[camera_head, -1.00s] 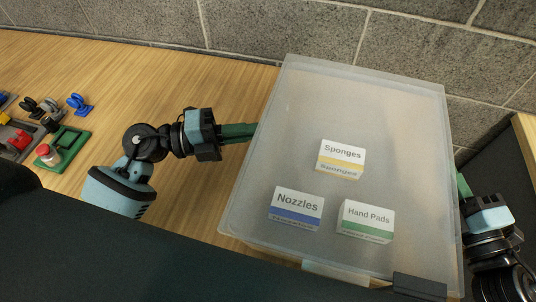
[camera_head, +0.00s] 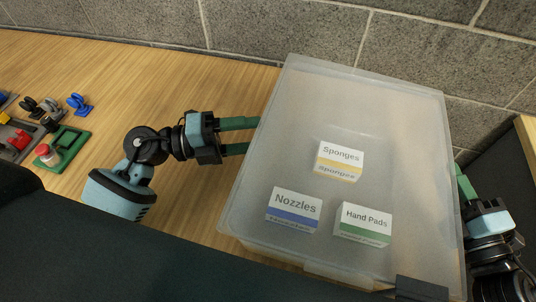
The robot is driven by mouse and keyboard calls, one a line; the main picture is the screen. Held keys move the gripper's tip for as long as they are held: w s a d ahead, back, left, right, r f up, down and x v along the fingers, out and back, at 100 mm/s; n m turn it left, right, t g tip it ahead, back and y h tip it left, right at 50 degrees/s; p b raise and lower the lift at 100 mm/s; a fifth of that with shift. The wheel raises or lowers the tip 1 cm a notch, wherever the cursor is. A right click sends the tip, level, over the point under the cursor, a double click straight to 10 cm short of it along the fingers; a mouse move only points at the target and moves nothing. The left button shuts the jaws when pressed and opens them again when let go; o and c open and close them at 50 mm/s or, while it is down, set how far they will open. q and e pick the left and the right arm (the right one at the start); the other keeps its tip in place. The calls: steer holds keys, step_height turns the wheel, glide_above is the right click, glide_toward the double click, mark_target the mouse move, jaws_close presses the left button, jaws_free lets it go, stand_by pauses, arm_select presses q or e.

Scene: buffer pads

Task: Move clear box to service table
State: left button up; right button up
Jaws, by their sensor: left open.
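The clear box (camera_head: 290,110) is a wide, translucent container that fills the middle right of the head view. Three small labelled cartons show within its outline: Sponges (camera_head: 341,161), Nozzles (camera_head: 294,209) and Hand Pads (camera_head: 363,224). My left gripper (camera_head: 250,136) is open at the box's left side, with its two green fingers apart and their tips close to the wall. Whether they touch it is unclear. My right gripper (camera_head: 464,186) is at the box's right side. Its fingertips are partly hidden by the box edge, so its jaw state is unclear.
A wooden table (camera_head: 150,75) lies on the left and behind, with bare room left of the box. Several small coloured parts and a green holder (camera_head: 66,148) sit at the far left. A grey block wall (camera_head: 260,28) runs along the back.

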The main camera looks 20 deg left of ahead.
arm_select(q)
steer(key=shift+r, duration=0.1)
arm_select(e)
steer(key=shift+r, duration=0.1)
arm_select(q)
steer(key=v, duration=1.2)
arm_select(e)
steer(key=shift+o, duration=0.4)
steer(key=o, duration=0.7)
steer(key=shift+s, duration=0.1)
steer(key=shift+v, duration=5.9)
